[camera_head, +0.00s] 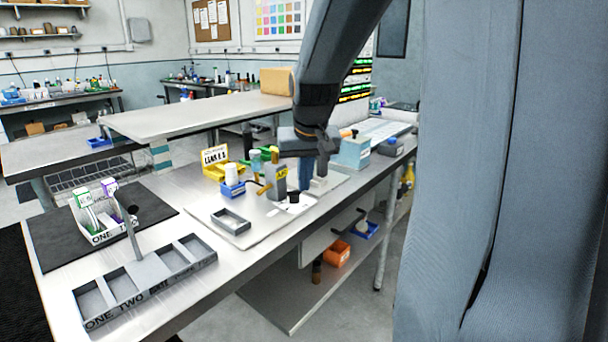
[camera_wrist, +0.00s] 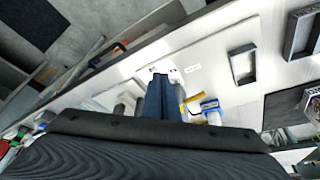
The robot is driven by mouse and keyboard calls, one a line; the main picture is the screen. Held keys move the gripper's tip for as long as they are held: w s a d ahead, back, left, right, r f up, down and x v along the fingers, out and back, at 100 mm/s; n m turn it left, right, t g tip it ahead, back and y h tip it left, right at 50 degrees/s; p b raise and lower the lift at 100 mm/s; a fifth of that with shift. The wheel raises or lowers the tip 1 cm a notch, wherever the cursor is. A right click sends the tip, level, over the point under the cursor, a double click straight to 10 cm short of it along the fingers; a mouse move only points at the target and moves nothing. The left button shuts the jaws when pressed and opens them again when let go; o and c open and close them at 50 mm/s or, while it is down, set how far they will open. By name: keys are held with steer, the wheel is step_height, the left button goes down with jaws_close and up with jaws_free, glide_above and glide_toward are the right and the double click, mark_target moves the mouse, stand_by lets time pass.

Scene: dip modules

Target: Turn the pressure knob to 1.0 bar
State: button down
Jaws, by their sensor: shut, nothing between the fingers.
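My gripper (camera_head: 305,186) points down over the pale board on the steel bench, its blue fingers together and empty. In the wrist view the closed fingers (camera_wrist: 160,78) end beside a small white plate (camera_wrist: 176,75) with dark marks. I cannot tell for sure which part is the pressure knob, and no scale or reading is legible. Contact with the fingers cannot be told.
A grey compartment tray (camera_head: 147,276) lies at the front left. A light-blue box (camera_head: 352,152) stands to the right.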

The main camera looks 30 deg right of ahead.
mark_target(297, 195)
steer(key=x, duration=0.5)
steer(key=shift+f, duration=0.15)
steer(key=w, duration=0.1)
steer(key=w+d+p, duration=0.1)
steer(key=shift+w+f, duration=0.2)
steer(key=shift+w, duration=0.2)
steer(key=shift+w+d, duration=0.2)
steer(key=shift+w, duration=0.35)
steer(key=shift+w+d+r+p, duration=0.1)
steer(key=shift+w+d+p, duration=0.1)
steer(key=shift+w+p, duration=0.2)
steer(key=shift+w+a, duration=0.1)
steer(key=shift+a, duration=0.05)
